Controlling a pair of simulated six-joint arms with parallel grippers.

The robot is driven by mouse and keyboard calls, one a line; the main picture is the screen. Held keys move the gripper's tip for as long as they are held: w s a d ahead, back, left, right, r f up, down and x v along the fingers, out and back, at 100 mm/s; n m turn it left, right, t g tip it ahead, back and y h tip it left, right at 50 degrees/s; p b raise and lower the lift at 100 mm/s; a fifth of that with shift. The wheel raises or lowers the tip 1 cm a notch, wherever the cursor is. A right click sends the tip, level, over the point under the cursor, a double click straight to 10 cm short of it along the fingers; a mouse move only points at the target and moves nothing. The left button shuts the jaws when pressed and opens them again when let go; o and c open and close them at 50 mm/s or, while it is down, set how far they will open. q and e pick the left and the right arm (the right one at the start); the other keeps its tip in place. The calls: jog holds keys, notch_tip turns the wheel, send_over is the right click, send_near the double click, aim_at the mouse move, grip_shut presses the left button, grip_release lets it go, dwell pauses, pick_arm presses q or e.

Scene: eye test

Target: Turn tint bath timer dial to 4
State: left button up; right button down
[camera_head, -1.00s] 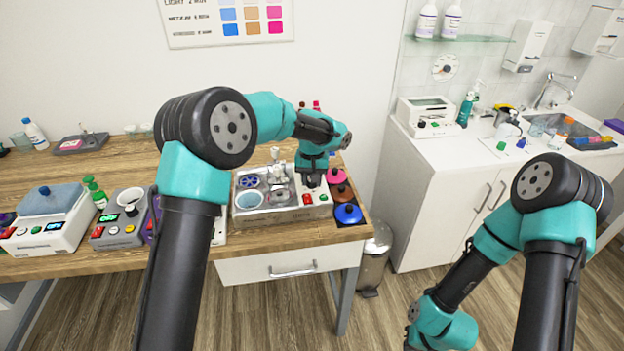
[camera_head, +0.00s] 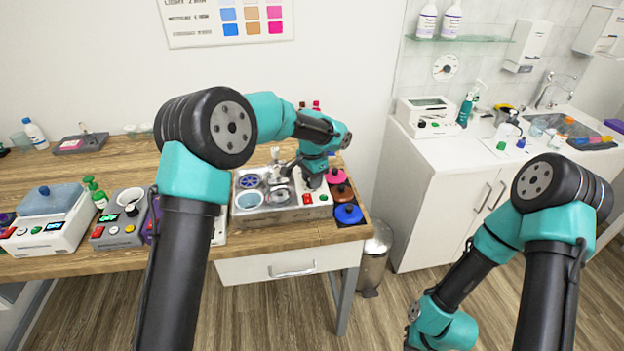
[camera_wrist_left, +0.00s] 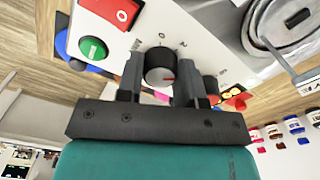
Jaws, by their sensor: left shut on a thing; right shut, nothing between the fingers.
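The tint bath (camera_head: 285,216) is a light box on the wooden bench, with round wells and a control panel at its right. My left gripper (camera_head: 312,183) is down over that panel and hides the dial in the head view. In the left wrist view the dial (camera_wrist_left: 158,64) is a dark round knob with a grey face. My left gripper (camera_wrist_left: 158,80) is shut on it, one finger at each side. A "2" shows on the panel above right; other numbers are hidden or unclear. My right gripper is outside the frames.
A red switch (camera_wrist_left: 116,10) and a green button (camera_wrist_left: 92,47) sit beside the dial. Lidded pots, including a blue one (camera_head: 348,214), stand right of the bath. Another device (camera_head: 119,222) stands to the left on the bench.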

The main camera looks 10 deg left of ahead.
pick_arm(q)
jog(key=shift+m, duration=0.5)
jog(key=o, duration=0.9)
jog(key=shift+o, duration=0.2)
notch_tip(320, 180, up, 18)
jog(key=shift+f, duration=0.25)
